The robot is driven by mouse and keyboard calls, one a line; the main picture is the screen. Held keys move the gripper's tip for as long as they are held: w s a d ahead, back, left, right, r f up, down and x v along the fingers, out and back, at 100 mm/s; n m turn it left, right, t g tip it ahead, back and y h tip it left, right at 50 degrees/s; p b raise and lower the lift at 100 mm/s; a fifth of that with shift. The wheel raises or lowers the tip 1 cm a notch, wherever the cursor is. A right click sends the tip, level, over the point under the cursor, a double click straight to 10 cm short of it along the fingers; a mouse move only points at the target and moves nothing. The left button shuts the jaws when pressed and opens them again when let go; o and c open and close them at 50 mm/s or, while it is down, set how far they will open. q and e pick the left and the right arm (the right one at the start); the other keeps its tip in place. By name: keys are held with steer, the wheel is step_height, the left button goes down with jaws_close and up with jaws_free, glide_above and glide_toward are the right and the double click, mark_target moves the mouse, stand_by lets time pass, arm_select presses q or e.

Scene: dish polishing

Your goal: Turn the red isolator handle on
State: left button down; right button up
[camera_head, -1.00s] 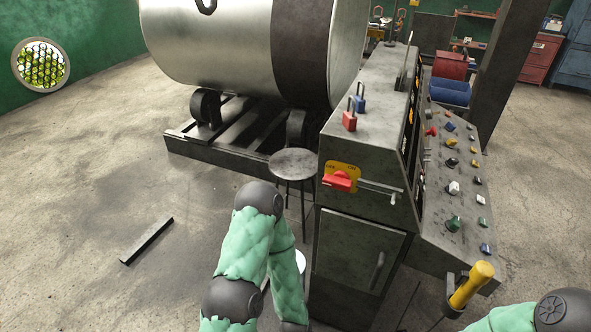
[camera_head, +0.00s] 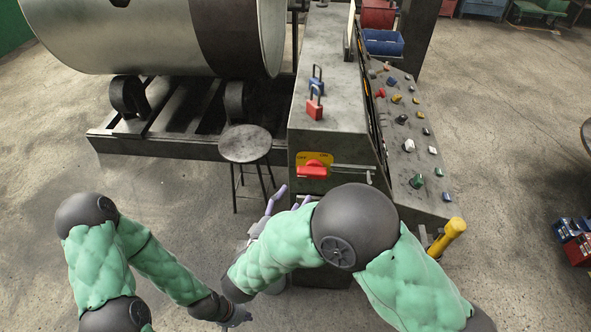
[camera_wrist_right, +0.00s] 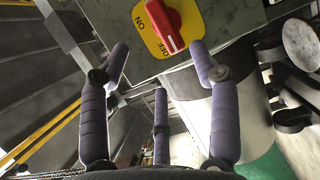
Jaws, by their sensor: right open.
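The red isolator handle (camera_head: 313,170) sits on a yellow plate (camera_head: 320,156) on the front of the grey console. In the right wrist view the handle (camera_wrist_right: 168,24) is above the fingers, and its white mark lies nearest the OFF label. My right gripper (camera_head: 279,203) is open and empty, below and left of the handle in the head view. Its purple fingers (camera_wrist_right: 158,62) are spread short of the handle, not touching it. My left gripper (camera_head: 236,317) hangs low at the bottom of the head view, and its fingers are unclear.
A round stool (camera_head: 245,144) stands just left of the console (camera_head: 335,90). Red and blue padlocks (camera_head: 314,104) are on the console top. A metal rod (camera_head: 350,167) sticks out beside the handle. A yellow-handled tool (camera_head: 447,237) hangs at the right. Open floor lies left.

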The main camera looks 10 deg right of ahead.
mark_target(311, 176)
steer(key=b+x, duration=0.2)
steer(key=x, duration=0.8)
steer(key=shift+w+d+f, duration=0.1)
steer(key=shift+d, duration=0.05)
steer(key=c, duration=1.1)
